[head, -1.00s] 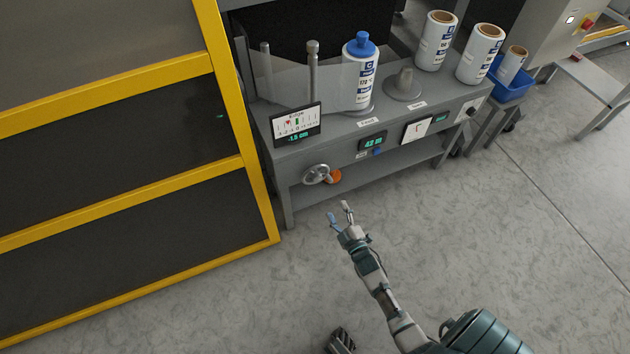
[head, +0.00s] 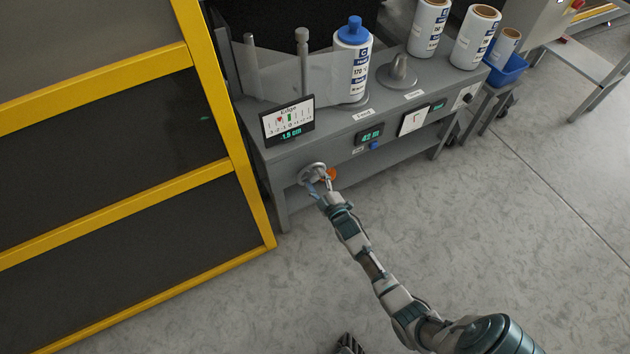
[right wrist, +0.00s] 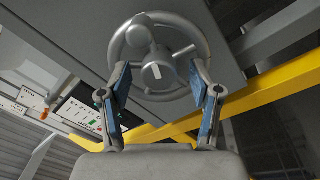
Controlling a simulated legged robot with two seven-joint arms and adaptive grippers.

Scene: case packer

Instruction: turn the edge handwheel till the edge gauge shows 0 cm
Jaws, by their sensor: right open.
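The edge gauge (head: 288,122) stands on the bench's front left corner; its green digits read about -1.5 cm. The grey edge handwheel (head: 309,171) sits on the bench front below it, partly behind my right gripper (head: 324,184). In the right wrist view the handwheel (right wrist: 206,52) shows its round rim, a knob at upper left and a hub with a white mark. The right gripper (right wrist: 163,95) is open, its blue-padded fingers on either side of the hub. I cannot tell whether they touch the wheel. My left gripper is not in view.
An orange part (head: 329,174) sits just right of the wheel. A yellow-framed guard (head: 235,160) stands close on the left.

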